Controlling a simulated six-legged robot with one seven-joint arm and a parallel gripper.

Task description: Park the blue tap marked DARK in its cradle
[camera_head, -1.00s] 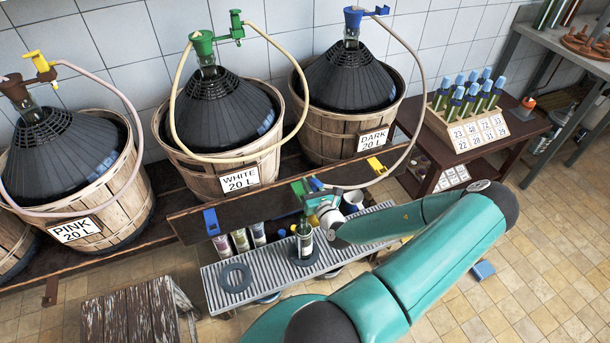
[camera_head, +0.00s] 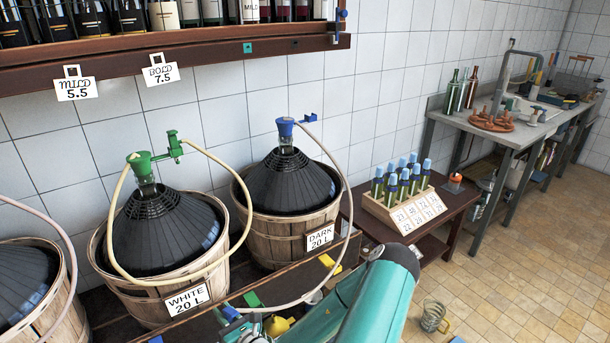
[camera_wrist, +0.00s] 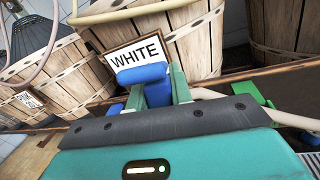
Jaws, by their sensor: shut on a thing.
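My gripper (camera_wrist: 157,88) is shut on the blue tap (camera_wrist: 145,74), which shows between the fingers in the wrist view. In the head view my gripper (camera_head: 232,318) and the tap are small at the bottom edge. A pale hose (camera_head: 345,215) runs from the tap to the blue bung (camera_head: 285,127) of the demijohn labelled DARK (camera_head: 320,238). A green cradle (camera_head: 252,299) on the plank lies just right of my gripper; it also shows in the wrist view (camera_wrist: 252,92). A yellow cradle (camera_head: 328,262) is farther right. A blue cradle (camera_head: 156,340) barely shows at the bottom edge.
The WHITE basket (camera_head: 165,306) stands behind my gripper, with its label (camera_wrist: 138,52) close behind the tap in the wrist view. The DARK basket (camera_head: 275,243) is to the right. A table holds a rack (camera_head: 398,210) of blue-capped tubes. A shelf (camera_head: 190,55) overhangs at upper left.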

